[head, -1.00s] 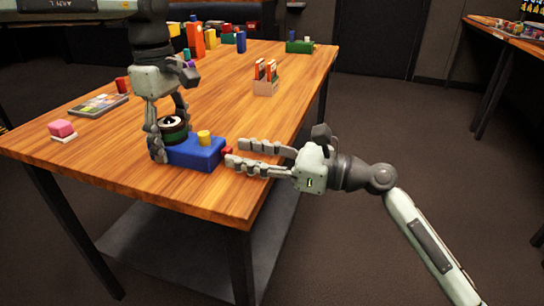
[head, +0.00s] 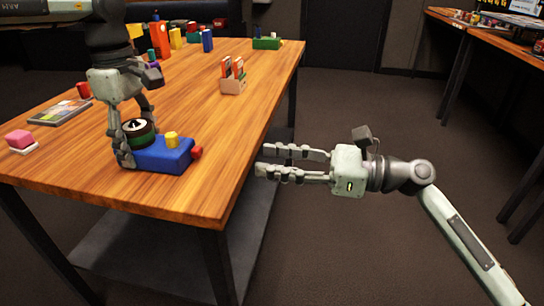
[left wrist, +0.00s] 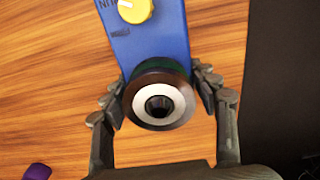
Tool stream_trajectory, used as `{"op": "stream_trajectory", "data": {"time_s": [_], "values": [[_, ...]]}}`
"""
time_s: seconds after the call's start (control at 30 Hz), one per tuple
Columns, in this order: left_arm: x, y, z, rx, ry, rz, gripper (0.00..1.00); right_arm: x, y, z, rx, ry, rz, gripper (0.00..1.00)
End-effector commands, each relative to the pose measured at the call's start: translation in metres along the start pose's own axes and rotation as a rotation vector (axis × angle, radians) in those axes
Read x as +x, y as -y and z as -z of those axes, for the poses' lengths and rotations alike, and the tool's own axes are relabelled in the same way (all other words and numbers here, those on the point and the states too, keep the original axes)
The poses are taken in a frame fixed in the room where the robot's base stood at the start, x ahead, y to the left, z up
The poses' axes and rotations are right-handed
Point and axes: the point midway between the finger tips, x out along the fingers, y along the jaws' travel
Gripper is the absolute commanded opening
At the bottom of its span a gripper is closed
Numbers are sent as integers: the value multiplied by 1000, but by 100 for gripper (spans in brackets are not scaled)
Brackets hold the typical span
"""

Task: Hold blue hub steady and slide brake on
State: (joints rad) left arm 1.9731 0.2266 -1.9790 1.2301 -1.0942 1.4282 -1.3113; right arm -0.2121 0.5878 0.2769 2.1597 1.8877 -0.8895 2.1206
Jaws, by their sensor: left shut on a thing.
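The blue hub (head: 163,155) lies on the wooden table near its front right corner. It carries a dark round trackball housing (head: 138,132), a yellow knob (head: 171,139) and a red brake piece (head: 197,152) at its right end. My left gripper (head: 138,143) is shut on the hub's trackball end from above. In the left wrist view its fingers flank the dark ring (left wrist: 160,97), and the yellow knob (left wrist: 135,8) is partly cut off; the red piece is out of that view. My right gripper (head: 262,159) is open and empty, right of the red piece and apart from it, beyond the table edge.
A pink block on a white base (head: 20,140) and a flat panel (head: 60,112) lie to the left. A small card holder (head: 233,86) stands further back. Several coloured blocks are at the far end. The table (head: 215,135) is clear right of the hub.

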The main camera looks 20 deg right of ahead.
Motion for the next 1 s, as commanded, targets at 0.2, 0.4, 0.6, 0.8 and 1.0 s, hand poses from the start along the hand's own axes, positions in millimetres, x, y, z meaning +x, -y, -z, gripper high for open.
{"op": "stream_trajectory", "data": {"time_s": [0.2, 0.4, 0.6, 0.8, 1.0], "values": [[0, 0, 0, 0, 0, 0, 79, 0, 0, 0, 0, 0, 0, 40], [0, 0, 0, 0, 0, 0, 84, 0, 0, 0, 1, 0, 0, 40], [-3, 0, 0, 0, 0, -1, 84, 0, 0, 0, 1, 0, 0, 40], [-32, -1, 0, -1, 0, -4, 84, 0, 0, 0, 1, 0, 0, 40], [-76, -1, 0, -1, 1, -4, 84, 0, 0, 0, 1, 0, 0, 40]]}}
